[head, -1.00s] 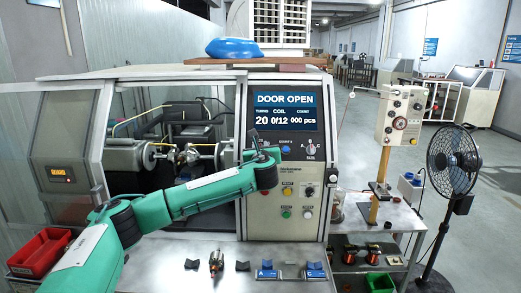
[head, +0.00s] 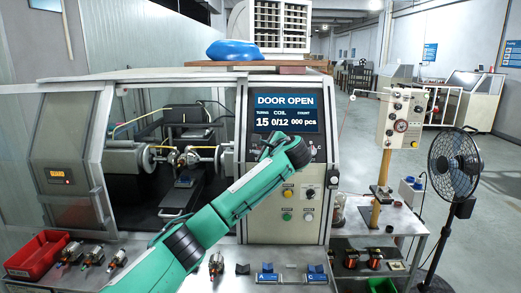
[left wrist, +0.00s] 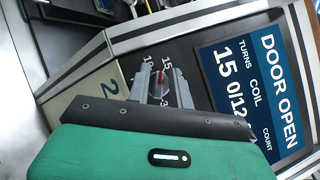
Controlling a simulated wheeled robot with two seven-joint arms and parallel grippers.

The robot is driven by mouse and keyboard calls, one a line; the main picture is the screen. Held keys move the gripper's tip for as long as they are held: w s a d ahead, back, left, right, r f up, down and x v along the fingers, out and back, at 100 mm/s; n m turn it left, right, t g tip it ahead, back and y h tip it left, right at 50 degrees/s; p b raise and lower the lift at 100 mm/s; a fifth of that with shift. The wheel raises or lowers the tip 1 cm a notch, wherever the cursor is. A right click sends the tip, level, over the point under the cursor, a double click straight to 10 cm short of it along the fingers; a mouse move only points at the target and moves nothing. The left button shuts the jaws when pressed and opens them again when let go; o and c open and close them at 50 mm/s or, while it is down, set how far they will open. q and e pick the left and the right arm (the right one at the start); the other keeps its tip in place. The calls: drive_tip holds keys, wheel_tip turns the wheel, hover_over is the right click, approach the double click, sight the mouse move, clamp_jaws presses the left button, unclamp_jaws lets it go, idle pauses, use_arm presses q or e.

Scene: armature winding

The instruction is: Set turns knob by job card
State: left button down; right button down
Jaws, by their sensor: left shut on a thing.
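The turns knob (left wrist: 159,86) is on the winder's sloped front panel, with a red pointer mark and printed numbers around it. The pointer is near the 15. My left gripper (left wrist: 161,80) is shut on the knob, one finger on each side, in the left wrist view. In the head view my left arm reaches up across the panel and hides the knob. The display (head: 286,113) reads DOOR OPEN, turns 15, coil 0/12, count 000 pcs; it also shows in the left wrist view (left wrist: 250,90). I cannot make out a job card. My right gripper is out of view.
The winder's door is open, with the spindle area (head: 185,157) showing. A red bin (head: 40,253) and several armatures lie at the front left. Blue A and C holders (head: 267,273) stand on the front shelf. A fan (head: 455,165) stands at the right.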

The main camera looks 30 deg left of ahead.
use_arm(q)
drive_tip(key=shift+s+f+n+g+h+p, duration=0.1)
drive_tip(key=shift+n+g+h+p, duration=0.25)
drive_tip(key=shift+n+g, duration=0.75)
drive_tip(key=shift+s+f+n+g+h+p, duration=0.1)
drive_tip(key=shift+n+g+h, duration=0.45)
drive_tip(key=shift+n, duration=1.15)
drive_tip(key=shift+d, duration=0.1)
drive_tip(key=c, duration=1.6)
unclamp_jaws()
drive_tip(key=shift+o, duration=0.6)
drive_tip(key=shift+w+d, duration=0.15)
drive_tip(key=shift+w, duration=0.25)
drive_tip(key=b+v, duration=0.5)
drive_tip(key=v, duration=0.8)
drive_tip(key=shift+d+r, duration=0.25)
drive_tip(key=shift+d, duration=0.1)
